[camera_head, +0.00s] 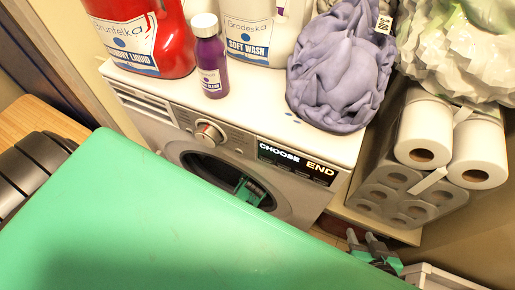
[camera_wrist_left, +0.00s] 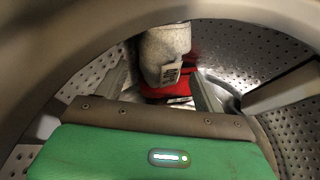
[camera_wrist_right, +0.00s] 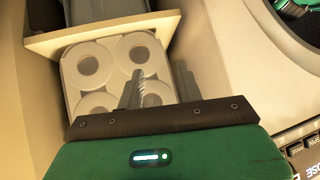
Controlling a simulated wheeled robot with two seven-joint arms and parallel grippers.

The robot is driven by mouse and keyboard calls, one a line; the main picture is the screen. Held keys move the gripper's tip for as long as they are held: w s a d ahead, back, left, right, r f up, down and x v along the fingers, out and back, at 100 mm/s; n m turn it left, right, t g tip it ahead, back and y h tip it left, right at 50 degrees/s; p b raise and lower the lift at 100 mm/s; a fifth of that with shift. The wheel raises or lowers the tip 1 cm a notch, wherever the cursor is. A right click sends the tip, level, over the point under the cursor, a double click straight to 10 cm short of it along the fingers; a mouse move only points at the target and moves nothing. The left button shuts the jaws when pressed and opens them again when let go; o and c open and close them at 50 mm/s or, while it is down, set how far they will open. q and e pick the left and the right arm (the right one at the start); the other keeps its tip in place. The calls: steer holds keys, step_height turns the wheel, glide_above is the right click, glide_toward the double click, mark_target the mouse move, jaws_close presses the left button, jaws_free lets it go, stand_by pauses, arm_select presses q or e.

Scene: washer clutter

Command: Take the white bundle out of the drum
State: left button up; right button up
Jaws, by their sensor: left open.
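The white bundle (camera_wrist_left: 165,52), greyish white with a small printed tag, is inside the perforated metal drum (camera_wrist_left: 240,45) in the left wrist view. My left gripper (camera_wrist_left: 165,92) is inside the drum, open, with its fingers on either side of the bundle's lower part; contact cannot be told. A red item (camera_wrist_left: 160,92) lies just behind and below the bundle. In the head view part of my left gripper shows in the drum opening (camera_head: 215,172), and the bundle is hidden. My right gripper (camera_head: 365,243) is outside, right of the washer, with a gap between its fingers (camera_wrist_right: 160,88).
On the washer top (camera_head: 255,105) stand a red detergent jug (camera_head: 145,40), a purple bottle (camera_head: 210,65), a white jug (camera_head: 258,35) and a purple cloth heap (camera_head: 342,65). Toilet rolls (camera_head: 423,130) and a wrapped roll pack (camera_head: 390,195) stand at the right.

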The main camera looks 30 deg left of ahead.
arm_select(q)
steer(key=x, duration=0.1)
steer(key=b+x, duration=0.1)
steer(key=x, duration=0.1)
steer(key=shift+w+f+b, duration=0.1)
steer(key=shift+w+b, duration=0.2)
steer(key=shift+w, duration=0.05)
steer(key=shift+w+a+f, duration=0.25)
steer(key=shift+w+f, duration=0.1)
steer(key=shift+f, duration=0.2)
arm_select(e)
steer(key=a+t, duration=0.1)
steer(key=a, duration=0.1)
steer(key=w+a+t+y, duration=0.1)
steer(key=shift+a+r+t+y, duration=0.2)
steer(key=shift+a+t+y, duration=0.1)
steer(key=shift+a+t, duration=0.1)
arm_select(q)
steer(key=c, duration=0.8)
steer(key=shift+r, duration=0.2)
arm_select(e)
steer(key=shift+s, duration=0.1)
